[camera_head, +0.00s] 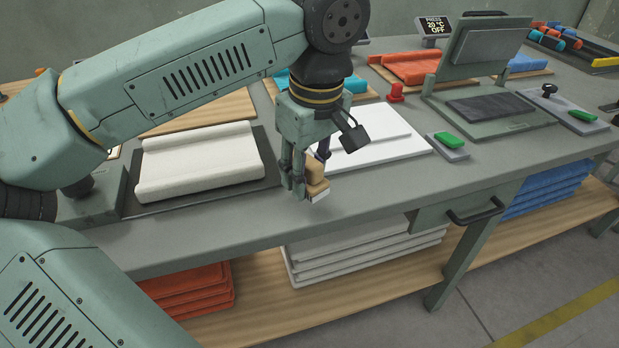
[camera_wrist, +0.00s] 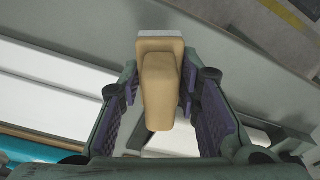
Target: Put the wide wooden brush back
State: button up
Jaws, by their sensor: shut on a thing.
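The wide wooden brush (camera_head: 316,178) has a tan wooden body and a pale strip along its lower edge. My gripper (camera_head: 306,180) is shut on it and holds it near the front edge of the grey workbench, between two white pieces. In the wrist view the brush (camera_wrist: 162,85) stands between the purple-padded fingers of my gripper (camera_wrist: 160,95), its wide end pointing away from the palm. I cannot tell whether the brush touches the bench top. No holder for the brush can be made out in these views.
A cream moulded piece (camera_head: 200,160) lies on a dark plate to the left. A white slab (camera_head: 375,140) lies just behind the gripper. Bare bench top (camera_head: 400,185) shows right of the brush.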

aim_at(309, 185)
jog(key=f, duration=0.1)
jog(key=w+f, duration=0.1)
jog(key=shift+w+d+f+p, duration=0.1)
jog(key=shift+d+f+p, duration=0.1)
jog(key=shift+f+p, duration=0.15)
jog(key=shift+f, duration=0.5)
jog(key=shift+f, duration=0.25)
jog(key=o, duration=1.1)
jog(key=shift+r, duration=0.2)
jog(key=r, duration=0.8)
jog(key=s+d+r, duration=0.1)
jog(key=r, duration=0.3)
